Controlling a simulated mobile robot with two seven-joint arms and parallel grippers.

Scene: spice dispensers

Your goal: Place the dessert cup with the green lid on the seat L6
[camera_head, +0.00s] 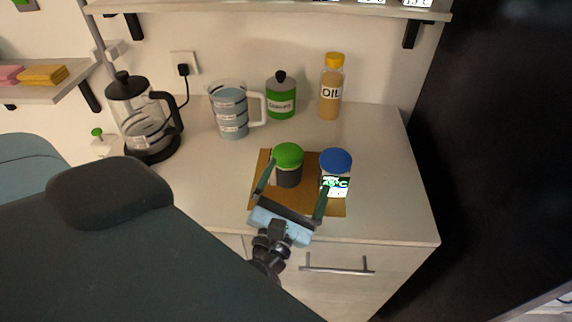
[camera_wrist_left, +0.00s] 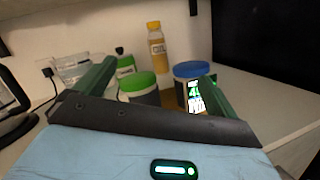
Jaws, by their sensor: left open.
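The dessert cup with the green lid (camera_head: 288,162) stands upright on a brown mat (camera_head: 262,205) on the counter; it also shows in the left wrist view (camera_wrist_left: 139,88). A blue-lidded jar (camera_head: 335,168) with a lit label stands on the mat just right of it. My left gripper (camera_head: 294,190) is open in front of the green-lidded cup, one finger at the cup's left and the other near the blue-lidded jar. In the left wrist view the cup is between the two fingers and beyond them. I cannot make out a seat marked L6. My right gripper is not in view.
A French press (camera_head: 140,120) stands at the left. A shelf (camera_head: 270,8) hangs above. The counter's right side is clear.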

